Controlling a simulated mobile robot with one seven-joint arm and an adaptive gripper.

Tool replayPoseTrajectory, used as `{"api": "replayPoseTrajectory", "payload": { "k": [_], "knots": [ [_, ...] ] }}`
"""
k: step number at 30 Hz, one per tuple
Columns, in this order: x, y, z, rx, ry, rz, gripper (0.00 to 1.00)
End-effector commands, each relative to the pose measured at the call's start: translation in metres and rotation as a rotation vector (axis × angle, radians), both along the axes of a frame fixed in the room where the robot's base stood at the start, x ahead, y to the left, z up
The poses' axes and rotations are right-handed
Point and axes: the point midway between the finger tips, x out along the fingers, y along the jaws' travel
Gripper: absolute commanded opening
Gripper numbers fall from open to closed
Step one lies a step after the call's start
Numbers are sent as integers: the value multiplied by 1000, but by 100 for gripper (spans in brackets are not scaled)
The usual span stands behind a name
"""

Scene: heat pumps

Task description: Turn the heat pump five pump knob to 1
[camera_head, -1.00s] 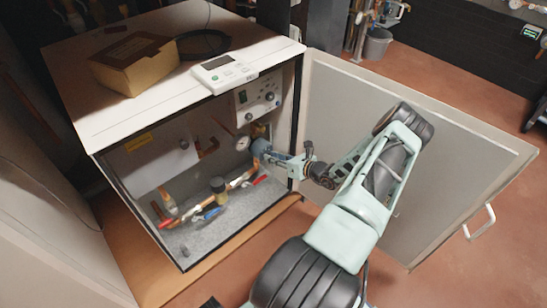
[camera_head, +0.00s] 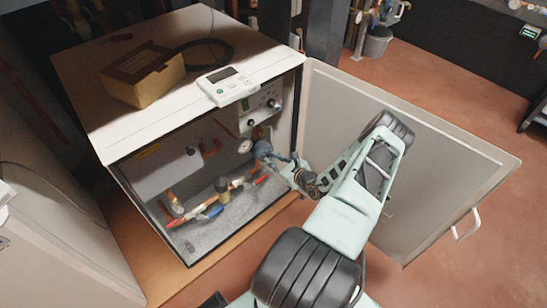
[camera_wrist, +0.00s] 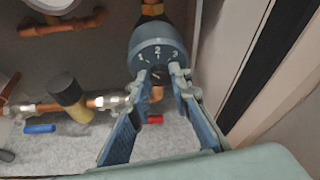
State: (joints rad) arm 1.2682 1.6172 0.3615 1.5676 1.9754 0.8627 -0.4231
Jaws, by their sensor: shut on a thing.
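The heat pump's grey-blue pump (camera_wrist: 150,42) shows in the wrist view with a round dial face marked 1 at left, 2 at the top and 3 at right. My gripper (camera_wrist: 165,82) is shut on the pump knob (camera_wrist: 159,73) at the middle of this dial, one finger on each side. The fingers hide much of the knob, and I cannot tell which number it points to. In the head view, the pump (camera_head: 262,149) is at the right inside the open cabinet, with my gripper (camera_head: 281,162) reaching it from the right.
The cabinet door (camera_head: 400,160) stands open right of my arm. Inside are a gauge (camera_head: 245,146), copper pipes, a red-handled valve (camera_head: 261,180) and a blue handle (camera_head: 214,211). A cardboard box (camera_head: 145,78) and white controller (camera_head: 228,86) are on top. A cabinet wall is close right of the gripper.

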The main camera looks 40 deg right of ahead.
Motion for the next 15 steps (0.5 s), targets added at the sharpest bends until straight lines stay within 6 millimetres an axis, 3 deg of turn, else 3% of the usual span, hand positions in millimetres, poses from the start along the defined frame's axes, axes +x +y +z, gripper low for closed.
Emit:
{"api": "replayPoseTrajectory", "payload": {
  "k": [7,8,12,15],
  "knots": [
    [0,0,-1,-2,0,1,0],
    [0,0,-1,-2,0,1,20],
    [0,0,-1,-1,0,0,36],
    [0,0,-1,0,0,0,36]
  ]
}}
